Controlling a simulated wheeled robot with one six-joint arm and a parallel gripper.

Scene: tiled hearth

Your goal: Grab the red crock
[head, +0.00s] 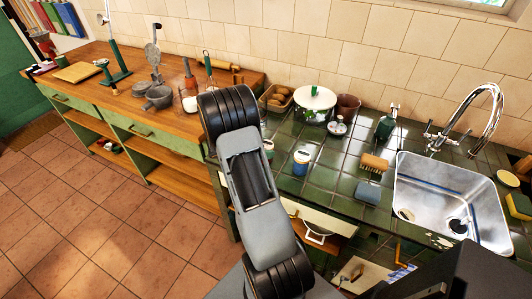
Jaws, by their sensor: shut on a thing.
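My arm rises through the middle of the head view, but my gripper does not show; the arm's upper end hides part of the counter behind it. A reddish-brown crock-like pot (348,106) stands at the back of the dark green tiled counter, right of a white lidded pot. A red container (41,42) holding several upright things also stands at the far left end of the wooden worktop. I cannot tell for sure which of them is the red crock. Neither is seen touching my arm.
The tiled counter (331,175) bears a white lidded pot (318,103), a basket of brown things (277,97), a blue-and-white jar (301,162), a brush (374,163) and a green bottle (385,127). A steel sink (440,178) lies right. The floor at left is clear.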

